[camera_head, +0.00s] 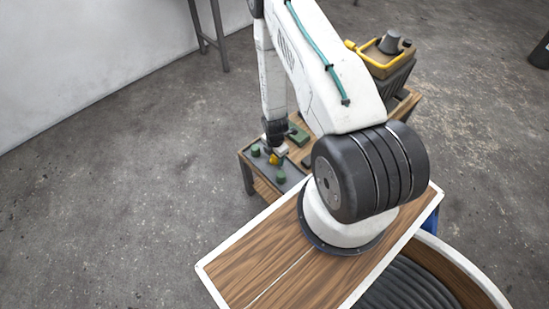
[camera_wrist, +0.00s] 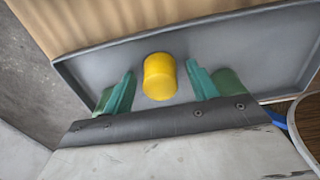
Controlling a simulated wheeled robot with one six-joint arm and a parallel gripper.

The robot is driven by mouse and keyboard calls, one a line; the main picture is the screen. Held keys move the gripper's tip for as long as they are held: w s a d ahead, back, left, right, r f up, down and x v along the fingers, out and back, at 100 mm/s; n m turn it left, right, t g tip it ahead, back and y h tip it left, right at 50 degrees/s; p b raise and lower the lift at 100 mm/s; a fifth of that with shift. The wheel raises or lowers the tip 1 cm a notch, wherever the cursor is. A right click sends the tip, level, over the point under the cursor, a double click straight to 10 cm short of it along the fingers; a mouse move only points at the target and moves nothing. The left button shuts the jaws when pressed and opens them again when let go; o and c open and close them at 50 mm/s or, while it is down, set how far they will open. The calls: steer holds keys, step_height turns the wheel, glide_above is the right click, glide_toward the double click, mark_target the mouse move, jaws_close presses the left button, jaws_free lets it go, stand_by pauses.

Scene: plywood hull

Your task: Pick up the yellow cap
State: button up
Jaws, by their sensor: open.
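The yellow cap (camera_wrist: 159,76) stands on the grey tray (camera_wrist: 224,36) between the two green fingers of my gripper (camera_wrist: 158,88) in the wrist view. A gap shows on both sides of it, so the fingers are open and apart from it. In the head view the yellow cap (camera_head: 273,159) shows small just below my gripper (camera_head: 275,150), on the tray at the table's near end. My arm hangs down over it. The lower side of the cap is partly close to the gripper body, and its contact with the tray is hard to see.
Green caps (camera_head: 255,150) and (camera_head: 280,176) stand on the same tray; one green piece (camera_wrist: 228,82) is just outside the right finger. A green flat part (camera_head: 298,134) lies on the wooden table behind. A box with a yellow handle (camera_head: 372,58) stands at the far end.

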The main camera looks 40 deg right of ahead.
steer(key=c, duration=1)
steer(key=shift+c, duration=0.2)
steer(key=shift+r, duration=0.15)
steer(key=shift+r, duration=0.6)
step_height(320, 180, up, 2)
steer(key=shift+r, duration=0.1)
steer(key=s+d, duration=0.2)
steer(key=s, duration=0.2)
steer(key=s+d+r, duration=0.1)
steer(key=s+d, duration=0.2)
steer(key=s, duration=0.2)
steer(key=s+d, duration=0.3)
steer(key=s, duration=0.1)
steer(key=shift+s+d+r, duration=0.2)
steer(key=shift+s+d, duration=0.05)
steer(key=shift+s, duration=0.05)
